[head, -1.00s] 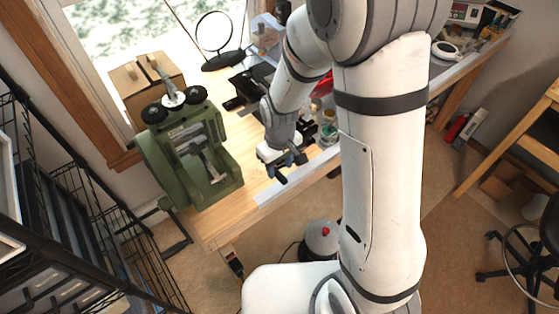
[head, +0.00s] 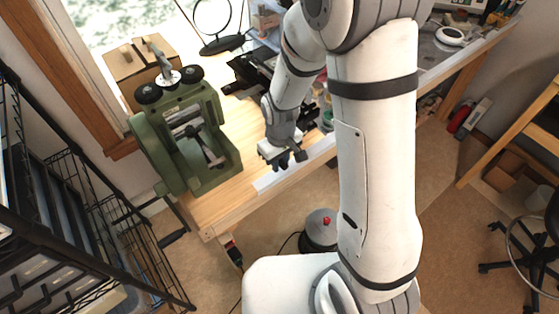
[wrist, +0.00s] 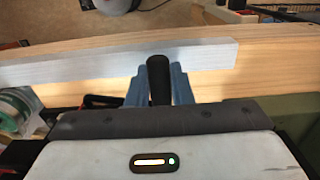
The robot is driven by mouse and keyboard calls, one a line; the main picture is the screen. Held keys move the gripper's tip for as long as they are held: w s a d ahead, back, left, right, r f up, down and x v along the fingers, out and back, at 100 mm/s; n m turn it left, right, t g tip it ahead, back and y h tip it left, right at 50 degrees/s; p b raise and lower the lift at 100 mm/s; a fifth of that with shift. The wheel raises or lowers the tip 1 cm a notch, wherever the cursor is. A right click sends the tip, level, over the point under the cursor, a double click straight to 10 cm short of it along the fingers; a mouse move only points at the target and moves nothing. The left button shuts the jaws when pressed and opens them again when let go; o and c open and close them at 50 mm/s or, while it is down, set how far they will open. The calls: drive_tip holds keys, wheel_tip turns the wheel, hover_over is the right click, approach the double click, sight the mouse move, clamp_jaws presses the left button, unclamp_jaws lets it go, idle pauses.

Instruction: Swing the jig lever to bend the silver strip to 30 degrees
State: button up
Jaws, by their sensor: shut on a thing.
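My gripper (wrist: 159,83) is shut on a black cylindrical handle (wrist: 158,75), seen upright between the two blue-grey fingers in the wrist view. It looks like the jig lever's grip. In the head view my gripper (head: 289,158) is low over the bench's front edge. A long pale silver-grey bar (wrist: 70,72) runs across the wrist view just beyond the fingertips, and along the bench's front edge in the head view (head: 285,177). I cannot tell whether it is the strip to be bent. The jig body and any bend are hidden by my arm and gripper.
A green rolling machine (head: 180,150) stands on the wooden bench (head: 228,200) to the left of my gripper. Dark tools (head: 252,73) and a round mirror (head: 213,20) are behind. A black wire rack (head: 80,200) is at the left. A clear spool (wrist: 18,112) is left of my gripper.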

clamp_jaws()
drive_tip(key=shift+s+a+r+p, duration=0.2)
drive_tip(key=shift+r+p, duration=0.15)
drive_tip(key=shift+r, duration=0.2)
drive_tip(key=shift+s+a+r+p, duration=0.1)
drive_tip(key=shift+a+r+p, duration=0.1)
drive_tip(key=shift+r+p, duration=0.25)
drive_tip(key=shift+r, duration=0.1)
drive_tip(key=shift+s+a+r+p, duration=0.1)
drive_tip(key=shift+a+r+p, duration=0.1)
drive_tip(key=shift+r+p, duration=0.6)
drive_tip(key=shift+r, duration=0.4)
drive_tip(key=shift+r+p, duration=0.5)
drive_tip(key=shift+r, duration=0.95)
drive_tip(key=shift+f, duration=0.1)
